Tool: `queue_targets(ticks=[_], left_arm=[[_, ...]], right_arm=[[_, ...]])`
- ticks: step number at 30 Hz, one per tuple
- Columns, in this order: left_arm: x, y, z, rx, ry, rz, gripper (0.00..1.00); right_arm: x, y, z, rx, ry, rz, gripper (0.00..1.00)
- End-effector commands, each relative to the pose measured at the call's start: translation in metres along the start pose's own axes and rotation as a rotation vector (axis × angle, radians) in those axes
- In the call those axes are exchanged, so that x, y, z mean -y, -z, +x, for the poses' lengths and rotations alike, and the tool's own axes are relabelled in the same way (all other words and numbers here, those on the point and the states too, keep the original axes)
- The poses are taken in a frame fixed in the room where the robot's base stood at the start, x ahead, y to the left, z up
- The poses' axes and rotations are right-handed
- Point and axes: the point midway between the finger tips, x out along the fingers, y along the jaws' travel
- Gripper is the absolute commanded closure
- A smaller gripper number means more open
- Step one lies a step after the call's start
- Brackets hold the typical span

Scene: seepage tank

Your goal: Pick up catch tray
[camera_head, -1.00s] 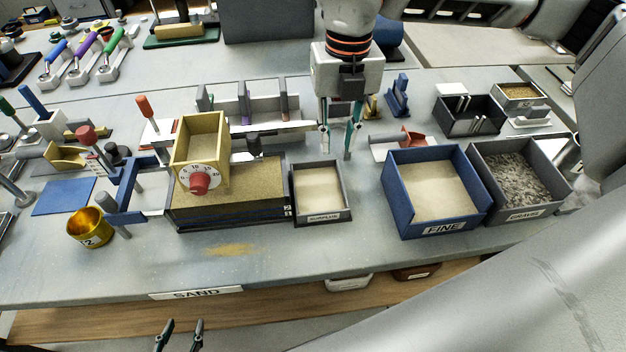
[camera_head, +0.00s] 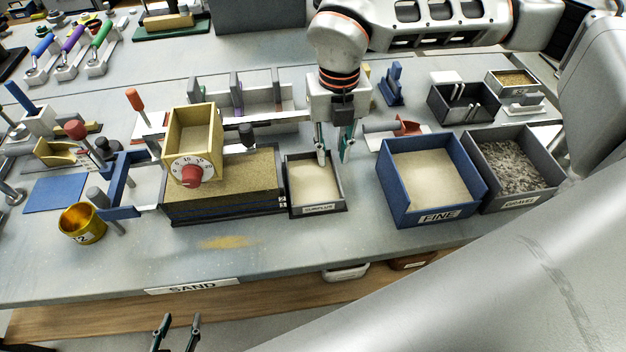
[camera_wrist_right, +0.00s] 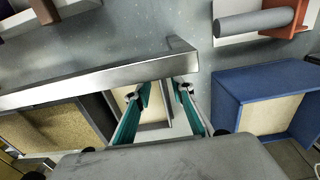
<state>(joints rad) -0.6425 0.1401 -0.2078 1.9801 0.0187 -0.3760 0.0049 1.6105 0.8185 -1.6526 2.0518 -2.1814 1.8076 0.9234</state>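No label reading catch tray shows, so I cannot tell for sure which thing it is. A small grey open tray labelled SURPLUS (camera_head: 318,209), holding pale sand, stands between the sand-filled tank (camera_head: 225,207) and the blue FINE bin (camera_head: 436,217). My right gripper (camera_head: 333,157) is open and empty, pointing down at the tray's back edge. In the right wrist view its teal fingers (camera_wrist_right: 162,97) stand apart, with part of the SURPLUS tray (camera_wrist_right: 128,97) showing between and beside them. My left gripper (camera_head: 175,333) is open and empty in front of the bench, low in the view.
A GRAVEL bin (camera_head: 520,202) stands right of the blue bin. A gold cup (camera_head: 83,224) stands left. The front bench strip is mostly clear.

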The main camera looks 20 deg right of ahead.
Motion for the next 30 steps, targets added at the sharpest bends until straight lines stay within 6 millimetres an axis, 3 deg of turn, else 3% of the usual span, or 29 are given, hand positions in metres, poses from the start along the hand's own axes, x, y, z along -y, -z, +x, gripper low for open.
queue_targets(ticks=[1, 4, 20, 26, 30], left_arm=[[0.000, 0.000, 0.000, 0.000, 0.000, 0.000, 0.60], [0.000, 0.000, 0.000, -0.001, 0.000, 0.000, 0.60], [0.000, 0.002, 0.000, -0.002, 0.000, 0.000, 0.60], [0.001, 0.004, -0.001, -0.005, 0.000, -0.001, 0.60], [0.001, 0.006, -0.002, -0.006, 0.000, -0.003, 0.60]], right_arm=[[0.000, 0.000, 0.000, 0.000, 0.000, 0.000, 0.77], [0.000, 0.000, 0.000, 0.000, 0.000, 0.000, 1.00], [-0.001, -0.001, -0.007, 0.002, -0.002, 0.000, 1.00], [-0.001, -0.001, -0.031, 0.004, -0.003, -0.001, 1.00], [-0.001, -0.001, -0.059, 0.006, -0.003, 0.000, 1.00]])
